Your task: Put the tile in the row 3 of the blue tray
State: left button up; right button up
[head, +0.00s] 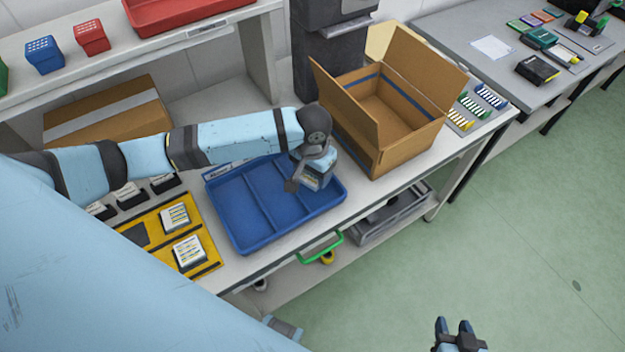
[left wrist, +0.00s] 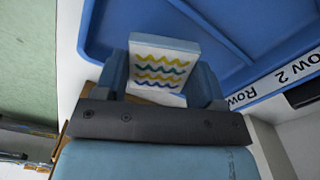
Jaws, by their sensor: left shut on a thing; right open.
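The blue tray (head: 236,208) lies on the white bench and has three side-by-side compartments split by dividers. My left gripper (head: 308,178) is above its right-hand compartment in the head view. It is shut on a white tile (left wrist: 160,66) with yellow, blue and green wavy lines. In the left wrist view the tile sits between the two fingers, with the blue tray (left wrist: 113,28) behind it. A "Row 2" label (left wrist: 292,72) and part of another "Row" label show on the tray's edge. My right gripper (head: 458,338) is open and empty above the floor.
An open cardboard box (head: 400,142) stands close to the tray's right. A yellow board (head: 165,232) with several patterned tiles lies to its left. A green handle (head: 320,246) shows below the bench's front edge. The tray's left and middle compartments look empty.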

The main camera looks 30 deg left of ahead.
aim_at(313, 182)
pick_arm(q)
notch_tip(313, 182, down, 4)
jog(key=shift+f, duration=0.1)
jog(key=shift+f, duration=0.1)
jog(key=o, duration=1)
notch_tip(313, 182, up, 12)
jog(key=shift+r, duration=0.15)
dwell(0.4)
